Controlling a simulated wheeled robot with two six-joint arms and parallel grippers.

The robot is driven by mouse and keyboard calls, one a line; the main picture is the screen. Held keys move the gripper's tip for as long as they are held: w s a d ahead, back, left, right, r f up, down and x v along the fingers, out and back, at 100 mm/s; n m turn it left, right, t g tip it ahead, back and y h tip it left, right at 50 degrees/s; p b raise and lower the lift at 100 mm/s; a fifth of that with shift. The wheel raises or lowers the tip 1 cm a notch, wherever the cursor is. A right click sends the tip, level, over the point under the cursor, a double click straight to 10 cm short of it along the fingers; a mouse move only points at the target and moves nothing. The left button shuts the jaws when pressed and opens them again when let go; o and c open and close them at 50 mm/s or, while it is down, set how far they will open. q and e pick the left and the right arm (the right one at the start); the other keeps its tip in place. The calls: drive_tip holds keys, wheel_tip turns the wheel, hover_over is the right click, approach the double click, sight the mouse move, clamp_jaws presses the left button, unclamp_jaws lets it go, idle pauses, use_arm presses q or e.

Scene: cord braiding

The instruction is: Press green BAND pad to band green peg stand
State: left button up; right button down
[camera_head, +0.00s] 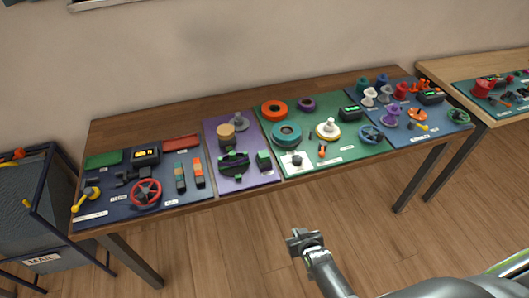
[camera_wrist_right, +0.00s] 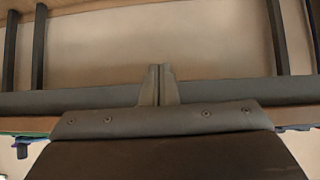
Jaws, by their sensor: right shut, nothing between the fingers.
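I cannot make out a pad marked BAND; the labels are too small to read. A small dark green spool-like piece (camera_head: 362,85) stands at the back left of the right-hand blue board (camera_head: 440,132); I cannot tell whether it is the green peg stand. A green block (camera_head: 264,160) stands on the purple board, and a flat green piece (camera_head: 104,160) lies on the left blue board. My right gripper (camera_head: 303,240) is shut and empty, in front of the table and apart from everything on it. Its closed fingers (camera_wrist_right: 158,84) show in the right wrist view. My left gripper is out of view.
The wooden table (camera_head: 160,122) carries several boards with spools, wheels and levers. The green board (camera_head: 335,105) is in the middle. Another table (camera_head: 450,68) with a board stands at the right. A dark mail bin (camera_head: 40,240) stands at the left. The floor before the table is clear.

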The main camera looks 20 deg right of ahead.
drive_tip(key=w+a+r+t, duration=0.1)
drive_tip(key=w+r, duration=0.3)
drive_tip(key=r, duration=0.3)
drive_tip(key=w+a+r+t+p, duration=0.1)
drive_tip(key=w+a+r+t, duration=0.1)
drive_tip(key=w+r, duration=0.3)
drive_tip(key=w+a+r+t+p, duration=0.1)
drive_tip(key=w+r, duration=0.3)
drive_tip(key=r, duration=0.7)
drive_tip(key=shift+w+a+r+t+y, duration=0.2)
drive_tip(key=shift+w+t+y, duration=0.1)
drive_tip(key=shift+t, duration=0.3)
drive_tip(key=shift+f, duration=0.1)
